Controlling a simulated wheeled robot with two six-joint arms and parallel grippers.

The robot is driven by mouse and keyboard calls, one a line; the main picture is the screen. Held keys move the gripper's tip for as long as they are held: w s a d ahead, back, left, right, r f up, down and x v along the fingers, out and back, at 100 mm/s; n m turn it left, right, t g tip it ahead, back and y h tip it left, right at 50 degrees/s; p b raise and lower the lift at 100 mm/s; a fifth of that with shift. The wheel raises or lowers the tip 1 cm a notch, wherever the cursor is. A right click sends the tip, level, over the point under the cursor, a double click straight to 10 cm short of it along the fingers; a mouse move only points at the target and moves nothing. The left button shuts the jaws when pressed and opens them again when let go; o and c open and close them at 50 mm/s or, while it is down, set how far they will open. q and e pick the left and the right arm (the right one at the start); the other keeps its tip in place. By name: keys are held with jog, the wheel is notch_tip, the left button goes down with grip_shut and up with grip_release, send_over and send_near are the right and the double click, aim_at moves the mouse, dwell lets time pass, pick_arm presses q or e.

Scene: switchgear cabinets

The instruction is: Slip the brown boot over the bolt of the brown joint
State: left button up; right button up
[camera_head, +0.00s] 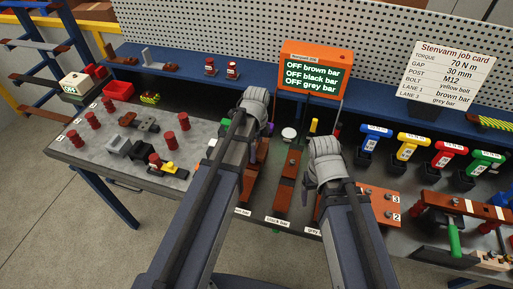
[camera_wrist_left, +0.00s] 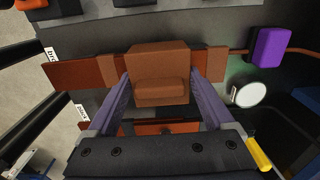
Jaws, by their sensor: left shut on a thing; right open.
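My left gripper (camera_wrist_left: 160,82) is shut on the brown boot (camera_wrist_left: 160,70), a boxy brown cover held between its two fingers. In the left wrist view the boot overlaps the brown joint's bar (camera_wrist_left: 85,72), which runs on to both sides of it. The bolt under the boot is hidden, and I cannot tell whether the boot is around it or above it. In the head view the left gripper (camera_head: 256,108) covers the boot, and only part of the brown bar (camera_head: 259,172) shows. My right gripper (camera_head: 325,160) is open, over the grey bar's side.
The black bar (camera_head: 284,188) with its bolt lies between my arms. An orange display (camera_head: 314,68) and a job card (camera_head: 445,74) stand behind. Red posts (camera_head: 183,121) stand at left. A white disc (camera_wrist_left: 249,94) is near the boot.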

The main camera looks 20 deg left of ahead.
pick_arm(q)
jog(key=shift+f+b, duration=0.3)
jog(key=shift+f, duration=0.15)
pick_arm(e)
jog(key=shift+f, duration=0.4)
pick_arm(q)
jog(key=o, duration=1.1)
jog(key=shift+r, duration=0.1)
pick_arm(e)
jog(key=shift+r, duration=0.1)
pick_arm(q)
notch_tip(320, 180, up, 8)
jog(key=p, duration=0.8)
pick_arm(e)
notch_tip(320, 180, up, 8)
pick_arm(q)
jog(key=shift+f, duration=0.25)
pick_arm(e)
jog(key=shift+f, duration=0.25)
